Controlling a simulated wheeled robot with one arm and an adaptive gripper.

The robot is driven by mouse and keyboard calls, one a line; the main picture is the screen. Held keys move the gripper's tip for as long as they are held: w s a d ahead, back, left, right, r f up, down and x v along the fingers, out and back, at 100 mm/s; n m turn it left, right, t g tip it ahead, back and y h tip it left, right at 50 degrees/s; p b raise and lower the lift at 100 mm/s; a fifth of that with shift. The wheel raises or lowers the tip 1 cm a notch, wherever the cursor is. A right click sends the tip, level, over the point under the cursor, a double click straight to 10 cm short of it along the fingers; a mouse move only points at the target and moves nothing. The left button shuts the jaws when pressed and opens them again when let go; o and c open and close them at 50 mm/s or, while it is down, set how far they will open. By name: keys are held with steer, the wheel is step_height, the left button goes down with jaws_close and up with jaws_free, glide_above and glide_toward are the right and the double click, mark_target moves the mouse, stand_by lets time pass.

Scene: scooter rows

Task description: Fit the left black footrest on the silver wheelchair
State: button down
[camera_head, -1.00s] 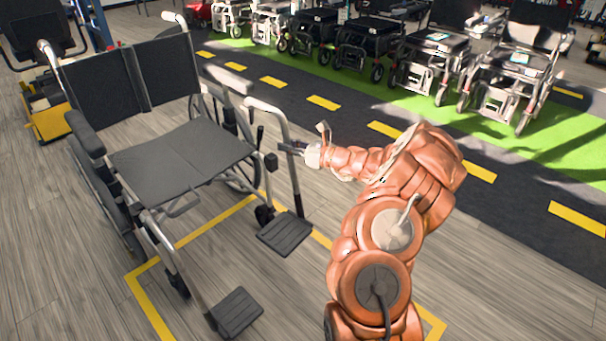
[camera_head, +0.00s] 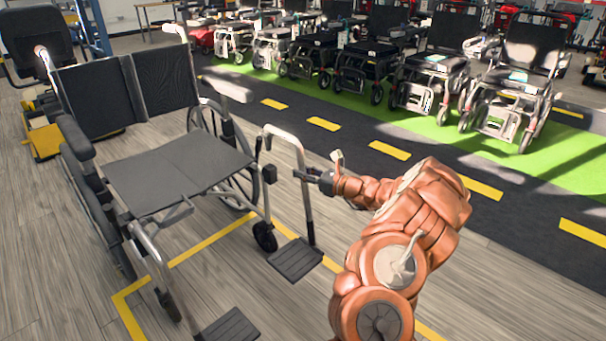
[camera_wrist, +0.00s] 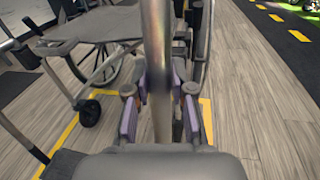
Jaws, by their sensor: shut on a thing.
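The silver wheelchair (camera_head: 150,228) with black seat and back stands at the left of the head view, facing lower right. The left black footrest (camera_head: 297,259), a black plate on a bent silver tube, is near its front right corner, beside the caster. My gripper (camera_head: 312,178) is shut on the tube. In the wrist view the tube (camera_wrist: 160,70) runs upright between the two fingers (camera_wrist: 160,108). The footrest hangs roughly upright, its plate low over the floor. I cannot tell whether its upper end touches the wheelchair frame.
Another black footrest (camera_head: 230,326) is at the wheelchair's near side, cut by the lower edge. A yellow floor line (camera_head: 213,240) runs beneath the wheelchair. Several wheelchairs and scooters stand on a green strip (camera_head: 420,128) at the back. The dark lane (camera_head: 345,147) is clear.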

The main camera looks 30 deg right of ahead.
mark_target(304, 189)
steer(key=shift+f+b, duration=1.45)
steer(key=shift+f, duration=0.35)
steer(key=shift+r, duration=0.1)
steer(key=shift+f, duration=1.05)
steer(key=shift+f, duration=0.45)
steer(key=shift+f+b, duration=0.45)
steer(key=shift+f, duration=2.4)
